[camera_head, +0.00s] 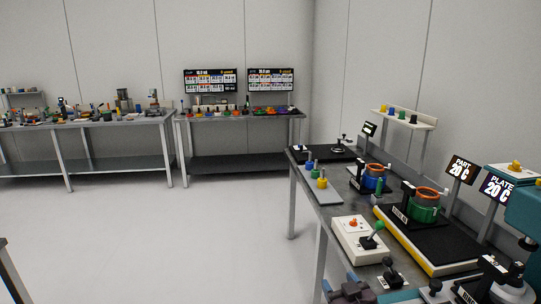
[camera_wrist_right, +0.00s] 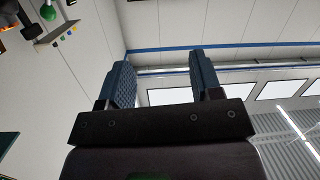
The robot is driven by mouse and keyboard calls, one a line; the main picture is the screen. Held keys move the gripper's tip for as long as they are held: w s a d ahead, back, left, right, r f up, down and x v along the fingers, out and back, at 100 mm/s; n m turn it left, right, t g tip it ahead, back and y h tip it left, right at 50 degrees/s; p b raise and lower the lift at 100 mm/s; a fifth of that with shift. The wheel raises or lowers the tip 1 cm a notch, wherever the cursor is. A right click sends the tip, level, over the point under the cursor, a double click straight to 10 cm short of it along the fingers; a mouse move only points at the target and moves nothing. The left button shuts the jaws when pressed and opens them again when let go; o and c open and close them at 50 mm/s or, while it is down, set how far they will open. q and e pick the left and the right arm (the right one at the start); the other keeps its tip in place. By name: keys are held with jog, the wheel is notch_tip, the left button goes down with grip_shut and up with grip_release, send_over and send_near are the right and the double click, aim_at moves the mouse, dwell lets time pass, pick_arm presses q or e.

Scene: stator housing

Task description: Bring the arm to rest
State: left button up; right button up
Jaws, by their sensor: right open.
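My right gripper (camera_wrist_right: 162,78) shows in the right wrist view, with its two blue ribbed fingers spread apart. The gap between them is empty, and the wall and ceiling show behind it. The fingers touch nothing. My left gripper is in neither view.
Benches stand behind.

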jog(key=s+d+f+m+g+h, duration=0.1)
jog(key=s+d+f, duration=0.2)
jog(key=s, duration=0.6)
jog(key=s+d+f+m+g+h, duration=0.1)
jog(key=s+d+f, duration=0.3)
jog(key=s+f, duration=0.4)
jog(key=s+d+f+g+h, duration=0.1)
jog(key=s+d+f, duration=0.3)
jog(key=s, duration=0.6)
jog(key=shift+s+f+m+g, duration=0.4)
jog(key=shift+f+g, duration=0.3)
jog(key=shift+f, duration=0.25)
jog(key=c, duration=0.3)
